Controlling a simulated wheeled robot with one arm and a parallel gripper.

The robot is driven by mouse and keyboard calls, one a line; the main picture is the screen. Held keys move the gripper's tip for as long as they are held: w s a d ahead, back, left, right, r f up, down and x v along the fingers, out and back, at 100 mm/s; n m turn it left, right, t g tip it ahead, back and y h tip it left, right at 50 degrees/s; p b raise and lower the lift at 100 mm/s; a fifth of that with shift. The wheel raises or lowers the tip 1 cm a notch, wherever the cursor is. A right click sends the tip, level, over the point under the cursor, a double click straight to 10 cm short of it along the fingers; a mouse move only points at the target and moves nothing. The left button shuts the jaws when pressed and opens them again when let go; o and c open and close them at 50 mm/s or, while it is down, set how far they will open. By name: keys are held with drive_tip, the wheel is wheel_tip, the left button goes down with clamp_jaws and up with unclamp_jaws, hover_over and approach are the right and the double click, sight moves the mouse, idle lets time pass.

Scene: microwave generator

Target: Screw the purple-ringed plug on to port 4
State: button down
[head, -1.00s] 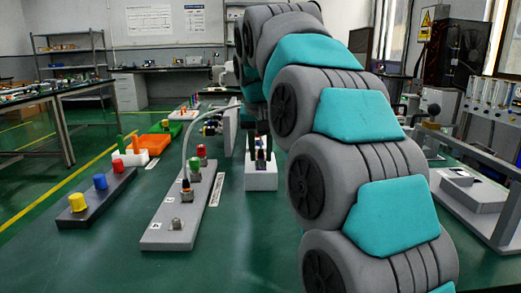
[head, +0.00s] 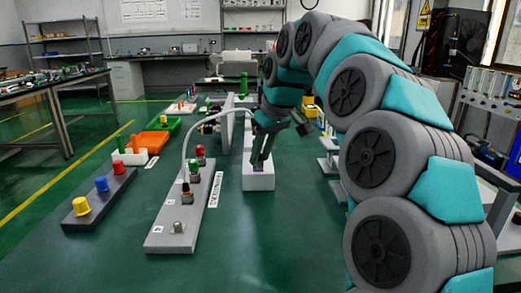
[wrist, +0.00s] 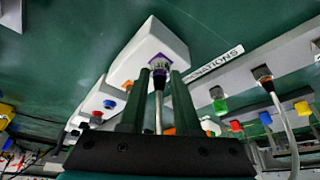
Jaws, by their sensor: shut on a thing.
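The purple-ringed plug stands in a white block (head: 258,182) on the green table. Its purple ring (wrist: 160,63) shows in the wrist view, with the plug's dark body and cable running back between my fingers. My gripper (head: 262,158) is tilted and shut on the plug, one finger on each side. In the head view the fingers mostly hide the plug. The grey port strip (head: 165,238) lies left of the block. Its nearest port (head: 179,227) is a bare metal connector. Port numbers are too small to read.
A dark strip with yellow (head: 81,206), blue and red caps lies at the left. Behind it are a white holder (head: 130,156), an orange tray (head: 151,142) and a green tray. A grey cable arches above the port strip. Green table between strip and block is clear.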

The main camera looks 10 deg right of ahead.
drive_tip(key=shift+n, duration=0.3)
drive_tip(key=c, duration=0.6)
unclamp_jaws()
drive_tip(key=v, duration=0.7)
drive_tip(key=shift+r, duration=0.4)
drive_tip(key=shift+d, duration=0.1)
